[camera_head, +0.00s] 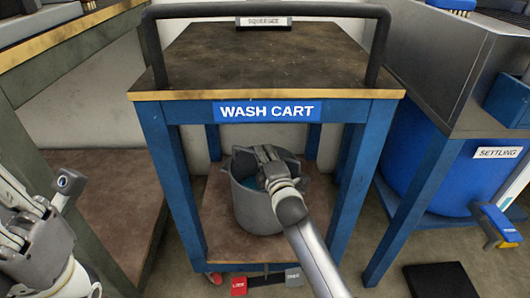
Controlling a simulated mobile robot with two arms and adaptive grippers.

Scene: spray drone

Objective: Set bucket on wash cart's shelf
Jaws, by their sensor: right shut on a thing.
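The grey bucket (254,213) is upright inside the blue wash cart, over its brown lower shelf (222,245). Something blue shows inside the bucket. I cannot tell for certain whether its base touches the shelf. My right gripper (262,158) reaches in from the front, beneath the cart's top, and is shut on the bucket at its upper part; its fingertips are partly hidden. The wash cart's label (266,111) is on its front rail. My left gripper (30,215) is at the lower left, outside the cart, partly cut off, and its jaws are unclear.
The cart's top (270,58) and dark handle bar (265,10) are above the bucket. Blue legs (178,195) flank the opening. Red and grey pedals (239,286) sit below. A brown-shelved bench (112,205) is at left; a blue settling tank (435,165) is at right.

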